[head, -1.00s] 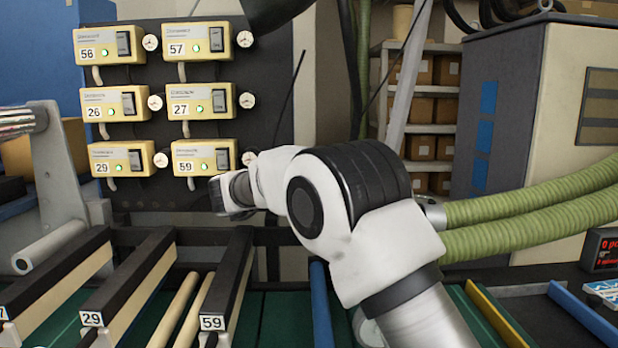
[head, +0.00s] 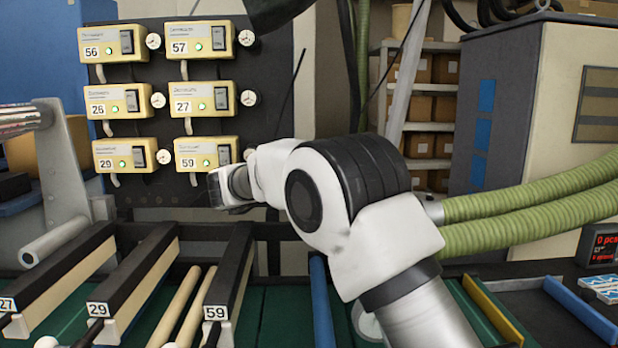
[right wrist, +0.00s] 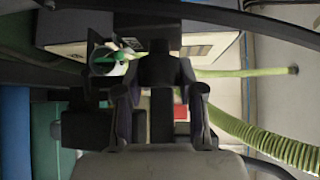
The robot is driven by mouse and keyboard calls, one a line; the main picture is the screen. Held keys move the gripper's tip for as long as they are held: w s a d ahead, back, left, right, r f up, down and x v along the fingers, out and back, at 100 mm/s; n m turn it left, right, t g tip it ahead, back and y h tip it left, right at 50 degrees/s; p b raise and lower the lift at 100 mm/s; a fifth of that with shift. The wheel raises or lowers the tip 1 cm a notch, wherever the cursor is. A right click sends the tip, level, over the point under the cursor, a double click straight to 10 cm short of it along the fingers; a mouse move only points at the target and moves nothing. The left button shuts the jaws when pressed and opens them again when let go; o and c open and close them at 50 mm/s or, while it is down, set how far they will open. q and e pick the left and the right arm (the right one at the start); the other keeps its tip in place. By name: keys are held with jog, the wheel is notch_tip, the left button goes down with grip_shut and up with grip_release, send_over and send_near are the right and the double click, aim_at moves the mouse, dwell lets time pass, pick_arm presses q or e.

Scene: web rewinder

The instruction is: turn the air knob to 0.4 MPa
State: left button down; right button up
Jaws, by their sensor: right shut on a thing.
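My right gripper (right wrist: 160,75) shows in the right wrist view, its two dark fingers shut on a dark thing between their tips. That thing seems to be the air knob (right wrist: 160,62), mostly covered by the fingers. A round gauge (right wrist: 108,60) with a white face and green marking is just left of the fingertips. Its scale is too small and blurred to read. In the head view my right arm reaches to just below the yellow box marked 59 (head: 203,155); its fingertips and the knob are hidden there. My left gripper is in neither view.
Several yellow boxes with switches, green lamps and small round dials are on the dark panel (head: 215,120). Dark bars with number tags, such as 59 (head: 228,280), lie below. Green hoses (head: 530,210) run at right beside a grey cabinet (head: 490,110).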

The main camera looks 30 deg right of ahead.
jog(key=shift+r+m+y, duration=0.3)
jog(key=shift+w+r+m+y+b, duration=0.1)
jog(key=shift+m+y+b, duration=0.3)
jog(key=shift+m+y, duration=0.6)
jog(key=shift+w+m+t+y, duration=0.1)
jog(key=shift+m+t+y, duration=0.35)
jog(key=shift+y, duration=0.75)
jog(key=o, duration=0.9)
jog(key=shift+o, duration=1.3)
jog(key=shift+f, duration=0.2)
jog(key=shift+w+f, duration=0.1)
jog(key=shift+f, duration=0.05)
